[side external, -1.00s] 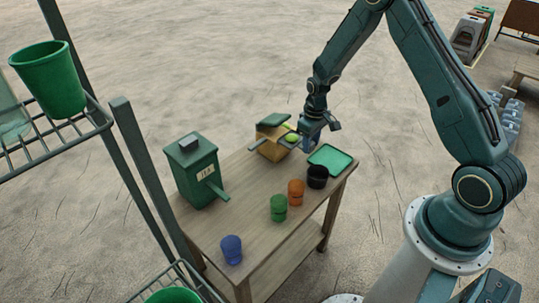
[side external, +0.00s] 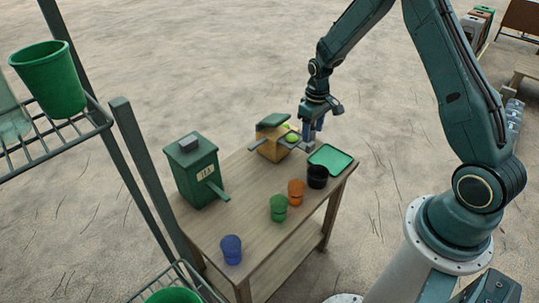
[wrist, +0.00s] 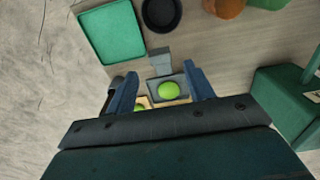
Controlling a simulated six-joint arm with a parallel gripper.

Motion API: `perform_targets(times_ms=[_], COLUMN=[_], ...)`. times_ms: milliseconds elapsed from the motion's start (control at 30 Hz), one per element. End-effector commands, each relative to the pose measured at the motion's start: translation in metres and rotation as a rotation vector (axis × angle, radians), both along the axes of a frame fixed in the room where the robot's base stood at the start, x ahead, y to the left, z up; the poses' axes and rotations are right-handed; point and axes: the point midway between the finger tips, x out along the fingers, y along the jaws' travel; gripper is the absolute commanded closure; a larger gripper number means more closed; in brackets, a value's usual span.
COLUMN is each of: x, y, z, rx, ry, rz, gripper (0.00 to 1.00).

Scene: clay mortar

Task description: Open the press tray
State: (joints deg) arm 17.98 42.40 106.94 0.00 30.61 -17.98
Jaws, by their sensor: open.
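The press is a tan wooden box (side external: 270,149) with a dark green top (side external: 272,120), near the back edge of the table. Its grey tray (wrist: 184,86) holds a bright green ball (wrist: 169,90), and a grey handle (wrist: 160,62) sticks out from the tray's front. A second green ball (wrist: 142,103) is partly hidden.
A flat green tray (side external: 330,158) and black (side external: 317,177), orange (side external: 296,192), green (side external: 278,207) and blue (side external: 231,250) cups stand on the table (side external: 252,232). A green dispenser box (side external: 192,170) stands at the left. A rack with a green bucket (side external: 52,80) is farther left.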

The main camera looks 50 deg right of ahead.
Motion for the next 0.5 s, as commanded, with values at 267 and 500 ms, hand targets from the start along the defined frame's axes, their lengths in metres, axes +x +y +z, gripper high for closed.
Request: perform_targets(times_ms=[267, 500], x=[0.001, 0.000], y=[0.000, 0.000], z=[0.046, 0.075], rx=[-0.001, -0.001], ry=[-0.004, -0.001], rz=[0.000, 0.000], gripper=[0.47, 0.47])
